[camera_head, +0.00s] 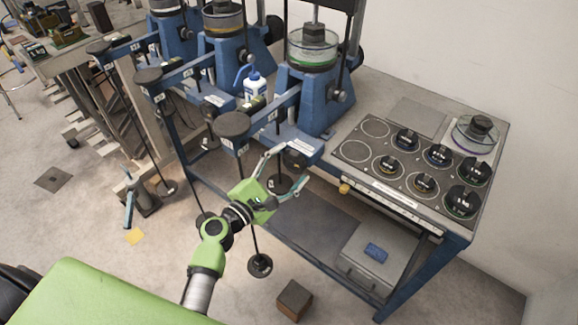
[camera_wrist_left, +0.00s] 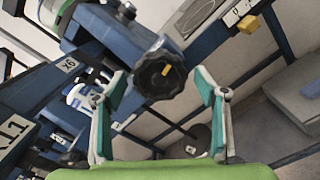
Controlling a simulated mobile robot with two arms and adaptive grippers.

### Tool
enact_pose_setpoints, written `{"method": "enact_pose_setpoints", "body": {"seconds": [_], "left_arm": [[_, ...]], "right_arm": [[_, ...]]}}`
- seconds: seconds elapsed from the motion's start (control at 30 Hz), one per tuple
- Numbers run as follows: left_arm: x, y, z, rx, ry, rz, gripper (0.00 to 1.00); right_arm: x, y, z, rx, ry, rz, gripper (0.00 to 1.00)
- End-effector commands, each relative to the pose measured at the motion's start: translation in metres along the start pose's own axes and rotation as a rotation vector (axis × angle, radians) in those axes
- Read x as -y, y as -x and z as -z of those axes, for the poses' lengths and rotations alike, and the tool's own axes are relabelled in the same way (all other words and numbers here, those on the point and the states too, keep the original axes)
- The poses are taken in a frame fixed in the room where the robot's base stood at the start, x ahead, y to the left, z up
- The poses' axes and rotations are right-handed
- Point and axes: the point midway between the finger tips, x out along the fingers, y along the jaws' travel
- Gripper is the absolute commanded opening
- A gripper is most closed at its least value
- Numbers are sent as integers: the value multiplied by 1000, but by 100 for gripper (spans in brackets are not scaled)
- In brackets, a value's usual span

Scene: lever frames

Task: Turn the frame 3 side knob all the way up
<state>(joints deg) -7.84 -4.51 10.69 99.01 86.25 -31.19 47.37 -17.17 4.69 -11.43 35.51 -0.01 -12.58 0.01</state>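A black scalloped knob (camera_wrist_left: 160,75) with a yellow mark sits on the end of a blue frame part in the left wrist view. The nearest blue lever frame (camera_head: 318,100) stands left of the burner-like plate; I cannot read which frame number it bears. My left gripper (camera_head: 281,172) is open and empty, in front of this frame's lower front end. In the left wrist view its two fingers (camera_wrist_left: 165,90) stand on either side of the knob, with gaps to it. My right gripper is not in view.
Lever arms with black round ends (camera_head: 232,124) reach out left of my gripper, with hanging rods and discs (camera_head: 260,265) below. A yellow knob (camera_head: 345,188) is on the bench's front edge. A panel with several black weights (camera_head: 407,140) lies right. A grey box (camera_head: 378,258) is underneath.

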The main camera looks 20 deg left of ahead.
Motion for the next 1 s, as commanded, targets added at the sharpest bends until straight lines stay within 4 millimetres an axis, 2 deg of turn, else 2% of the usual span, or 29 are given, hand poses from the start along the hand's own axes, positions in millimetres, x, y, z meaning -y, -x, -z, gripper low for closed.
{"method": "enact_pose_setpoints", "body": {"seconds": [0.27,0.37,0.47,0.8,1.0], "left_arm": [[0,1,0,0,1,0,65],[0,8,1,-1,1,0,65],[1,23,1,-2,1,1,65],[1,92,1,-3,0,2,65],[0,116,0,-1,1,0,65]], "right_arm": [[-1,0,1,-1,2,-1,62],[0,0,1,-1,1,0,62],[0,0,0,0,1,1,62],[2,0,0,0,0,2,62],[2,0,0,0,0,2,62]]}}
